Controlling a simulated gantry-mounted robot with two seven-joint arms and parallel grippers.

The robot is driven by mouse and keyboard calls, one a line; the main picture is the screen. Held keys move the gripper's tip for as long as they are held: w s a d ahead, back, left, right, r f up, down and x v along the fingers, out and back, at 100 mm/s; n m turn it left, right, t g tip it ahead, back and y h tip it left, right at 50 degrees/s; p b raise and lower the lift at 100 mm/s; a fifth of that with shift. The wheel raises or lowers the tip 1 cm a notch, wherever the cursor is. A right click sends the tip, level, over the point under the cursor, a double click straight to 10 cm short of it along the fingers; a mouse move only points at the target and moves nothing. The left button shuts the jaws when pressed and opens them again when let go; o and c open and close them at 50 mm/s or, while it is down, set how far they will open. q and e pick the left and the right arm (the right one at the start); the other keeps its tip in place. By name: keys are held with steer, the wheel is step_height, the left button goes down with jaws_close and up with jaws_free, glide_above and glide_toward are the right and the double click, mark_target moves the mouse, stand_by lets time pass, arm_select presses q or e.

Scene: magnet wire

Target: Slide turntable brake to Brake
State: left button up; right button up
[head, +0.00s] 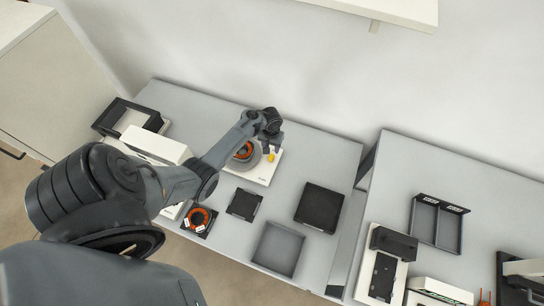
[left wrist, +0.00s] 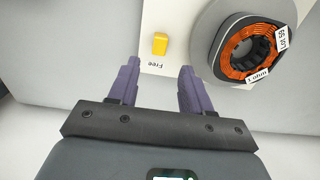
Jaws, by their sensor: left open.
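The turntable's white base (head: 262,174) stands on the grey table in the head view, with a grey disc bearing an orange wire coil (head: 243,151). The same coil (left wrist: 248,50), with lot labels, is at upper right in the left wrist view. The yellow brake knob (left wrist: 160,44) rises from the white base (left wrist: 180,12) beside the printed word "Free"; it also shows in the head view (head: 271,157). My left gripper (left wrist: 160,68) is open and empty, its purple fingertips just short of the knob, one toward each side. My right gripper is out of view.
Near the turntable are a small dark tray (head: 244,204), a black box (head: 319,207), a grey tray (head: 279,248) and another orange coil (head: 199,219). A second table at right holds a divided tray (head: 437,222) and devices. Table is bare behind the black box.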

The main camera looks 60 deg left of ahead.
mark_target(271, 157)
arm_select(q)
step_height(271, 157, down, 8)
steer(key=b, duration=0.2)
steer(key=shift+b, duration=0.35)
jaws_close()
